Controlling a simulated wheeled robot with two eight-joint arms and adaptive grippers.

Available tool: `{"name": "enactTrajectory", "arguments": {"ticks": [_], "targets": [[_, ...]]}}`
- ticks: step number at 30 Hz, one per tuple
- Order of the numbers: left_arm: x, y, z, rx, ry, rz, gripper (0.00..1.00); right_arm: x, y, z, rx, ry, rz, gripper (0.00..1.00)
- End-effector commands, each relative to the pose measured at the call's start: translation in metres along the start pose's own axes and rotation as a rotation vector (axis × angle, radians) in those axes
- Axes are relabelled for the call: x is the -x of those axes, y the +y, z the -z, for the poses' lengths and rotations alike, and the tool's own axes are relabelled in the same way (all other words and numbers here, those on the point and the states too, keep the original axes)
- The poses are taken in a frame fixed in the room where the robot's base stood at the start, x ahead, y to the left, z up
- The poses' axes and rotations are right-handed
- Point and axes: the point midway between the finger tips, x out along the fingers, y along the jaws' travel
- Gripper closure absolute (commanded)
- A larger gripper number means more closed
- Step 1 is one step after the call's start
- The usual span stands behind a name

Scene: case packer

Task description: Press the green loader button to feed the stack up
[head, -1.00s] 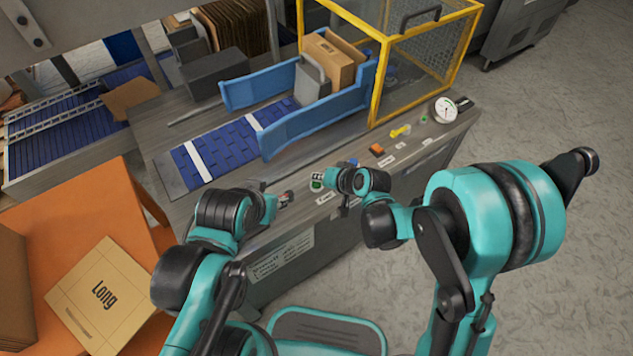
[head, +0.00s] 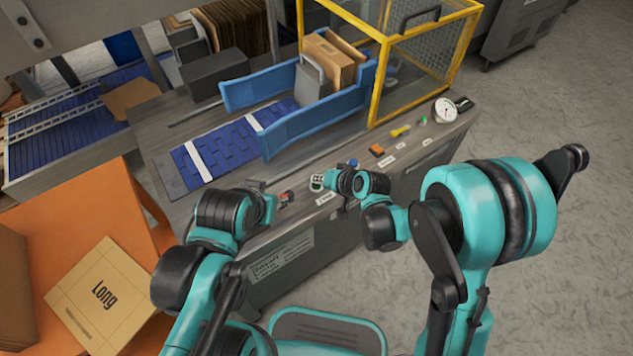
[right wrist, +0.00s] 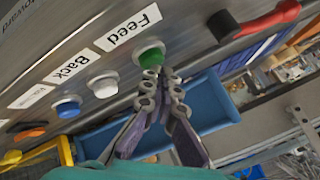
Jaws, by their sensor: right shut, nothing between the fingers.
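The green button (right wrist: 151,57), in a white collar beside the "Feed" label (right wrist: 128,27), shows in the right wrist view. My right gripper (right wrist: 160,73) is shut and empty, its fingertips at the button's face; contact looks likely, but I cannot tell how far the button is pressed. In the head view my right gripper (head: 319,181) is at the panel's front edge and mostly hides the button. The stack of brown cartons (head: 331,58) stands in the blue-walled loader (head: 310,122) behind a grey pusher plate. My left gripper (head: 262,189) is near the panel's left part; its fingers are unclear.
A red-handled control (head: 287,197) is close to my left gripper. A yellow-framed guard (head: 376,80) stands behind. A "Long" carton (head: 100,295) lies at left.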

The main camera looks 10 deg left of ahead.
Motion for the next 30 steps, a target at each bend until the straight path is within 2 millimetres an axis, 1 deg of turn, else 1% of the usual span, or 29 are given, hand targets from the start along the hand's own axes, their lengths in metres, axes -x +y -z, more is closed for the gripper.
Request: {"name": "enactTrajectory", "arguments": {"ticks": [12, 24, 30], "targets": [[0.0, 0.0, 0.0, 0.0, 0.0, 0.0, 0.66, -0.001, 0.0, -0.001, 0.0, -0.001, 0.0, 1.0], [0.011, 0.0, 0.007, 0.0, 0.0, 0.0, 0.66, 0.012, -0.009, 0.008, 0.0, -0.001, 0.0, 1.0], [0.01, 0.0, 0.007, 0.0, 0.0, 0.0, 0.66, 0.012, -0.009, 0.008, 0.0, 0.0, 0.0, 1.0]]}}
